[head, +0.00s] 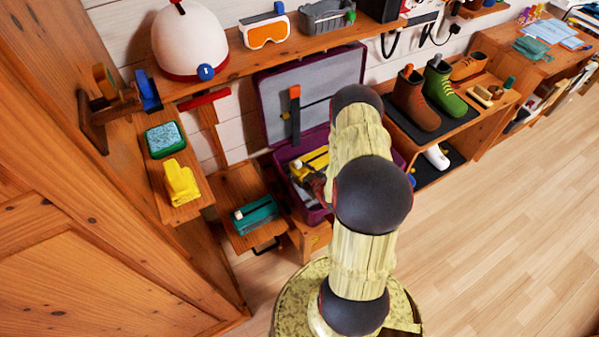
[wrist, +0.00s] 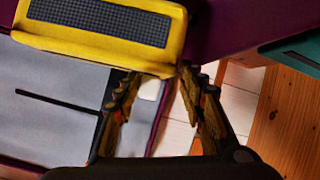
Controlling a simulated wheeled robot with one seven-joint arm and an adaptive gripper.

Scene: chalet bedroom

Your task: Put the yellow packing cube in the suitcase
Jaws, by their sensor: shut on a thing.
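The yellow packing cube (head: 316,158) has a dark mesh panel and shows at the open suitcase, beside my arm. In the wrist view the yellow packing cube (wrist: 176,48) fills the upper left, at my fingertips. My gripper (wrist: 160,76) is shut on its edge; in the head view my arm hides most of the gripper. The purple suitcase (head: 262,88) stands open, its grey-lined lid raised against the wall. Its purple shell (wrist: 228,22) also shows in the wrist view. I cannot tell whether the cube touches the suitcase floor.
A teal packing cube (head: 256,214) lies on a low wooden surface left of the suitcase. A yellow folded item (head: 181,183) and a green-edged box (head: 165,139) sit on a shelf. Boots (head: 414,98) stand on a rack at right. The floor at right is clear.

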